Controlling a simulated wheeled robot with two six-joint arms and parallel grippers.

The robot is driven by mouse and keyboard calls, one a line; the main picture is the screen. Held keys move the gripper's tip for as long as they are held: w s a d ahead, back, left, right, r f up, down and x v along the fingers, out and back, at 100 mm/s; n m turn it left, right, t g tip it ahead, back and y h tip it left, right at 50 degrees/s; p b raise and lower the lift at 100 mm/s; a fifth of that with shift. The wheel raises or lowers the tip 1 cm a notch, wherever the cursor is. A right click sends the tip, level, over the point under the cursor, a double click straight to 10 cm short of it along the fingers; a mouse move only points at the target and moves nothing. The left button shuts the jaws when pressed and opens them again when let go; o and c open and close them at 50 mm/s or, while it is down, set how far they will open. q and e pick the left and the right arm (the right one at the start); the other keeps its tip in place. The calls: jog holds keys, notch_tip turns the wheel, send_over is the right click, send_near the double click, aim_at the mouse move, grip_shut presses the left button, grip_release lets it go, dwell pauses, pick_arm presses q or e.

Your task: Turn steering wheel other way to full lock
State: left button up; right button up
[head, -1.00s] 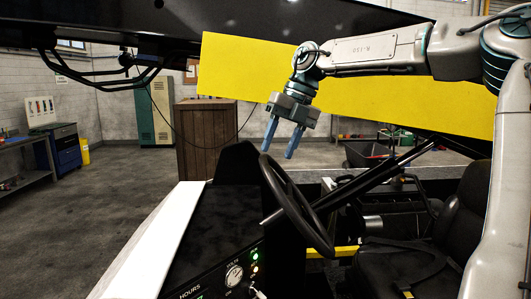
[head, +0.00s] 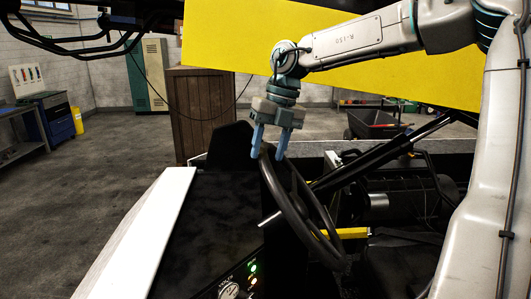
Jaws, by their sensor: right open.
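The black steering wheel (head: 292,213) stands tilted at the right of the dashboard in the head view. My right gripper (head: 268,155) is open and points down at the top of the wheel's rim. Its two blue fingers appear on either side of the rim's upper end; I cannot tell whether they touch it. My left gripper is not in view.
The dark dashboard (head: 215,225) with a gauge and lit lamps lies left of the wheel. A yellow panel (head: 235,40) spans behind my right arm. A wooden crate (head: 200,115) stands beyond. A black seat (head: 395,265) is at lower right.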

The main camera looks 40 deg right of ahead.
aim_at(267, 155)
jog(key=shift+p+x, duration=0.35)
jog(key=shift+x, duration=0.85)
jog(key=shift+w+f, duration=0.1)
jog(key=shift+f, duration=0.15)
jog(key=shift+a+f, duration=0.15)
jog(key=shift+a, duration=0.05)
grip_shut()
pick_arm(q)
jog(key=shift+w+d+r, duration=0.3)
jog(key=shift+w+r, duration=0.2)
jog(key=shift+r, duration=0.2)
pick_arm(e)
jog(key=shift+d, duration=0.1)
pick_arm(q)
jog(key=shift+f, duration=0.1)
